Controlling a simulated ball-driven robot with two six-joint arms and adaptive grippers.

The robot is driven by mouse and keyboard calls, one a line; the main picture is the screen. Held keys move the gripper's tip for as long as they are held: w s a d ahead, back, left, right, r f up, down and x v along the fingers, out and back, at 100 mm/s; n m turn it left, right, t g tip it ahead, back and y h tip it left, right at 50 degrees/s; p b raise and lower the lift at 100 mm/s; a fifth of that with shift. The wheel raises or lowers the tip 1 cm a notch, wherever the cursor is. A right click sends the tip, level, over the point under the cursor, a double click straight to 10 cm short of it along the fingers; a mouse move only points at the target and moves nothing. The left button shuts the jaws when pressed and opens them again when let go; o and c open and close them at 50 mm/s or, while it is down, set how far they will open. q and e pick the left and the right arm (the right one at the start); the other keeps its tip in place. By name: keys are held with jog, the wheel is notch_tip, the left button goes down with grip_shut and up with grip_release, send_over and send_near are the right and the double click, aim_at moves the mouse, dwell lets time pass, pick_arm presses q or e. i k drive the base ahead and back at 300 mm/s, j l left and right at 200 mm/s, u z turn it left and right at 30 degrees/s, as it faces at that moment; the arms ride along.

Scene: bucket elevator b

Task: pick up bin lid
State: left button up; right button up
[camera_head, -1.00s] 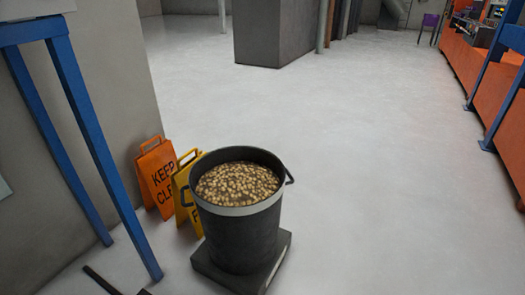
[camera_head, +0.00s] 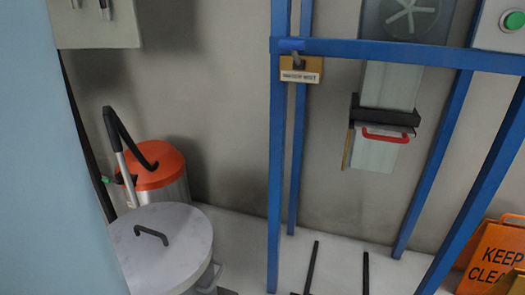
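The bin lid (camera_head: 178,255) is a round, flat grey disc with a black bar handle (camera_head: 150,236) on top. It sits on top of a grey bin at the lower left, and the pale blue surface at the left edge is close to its near left side. Most of the bin's body is hidden below the lid or cut off by the frame. Neither of my grippers is in view.
An orange-topped vacuum-like canister (camera_head: 157,170) with a black hose stands behind the lid. A pale blue surface (camera_head: 45,180) fills the left edge. A blue frame (camera_head: 278,160) stands to the right, with black bars (camera_head: 311,268) below. An orange sign (camera_head: 490,255) is at lower right.

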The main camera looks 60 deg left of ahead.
aim_at(159, 247)
jog(key=u, duration=2.8)
jog(key=i+j, duration=0.1)
jog(key=j, duration=0.2)
jog(key=i+j+z, duration=0.15)
jog(key=j, duration=0.2)
jog(key=i+j, duration=0.1)
jog(key=j, duration=0.2)
jog(key=i+j+z, duration=0.15)
jog(key=j, duration=0.2)
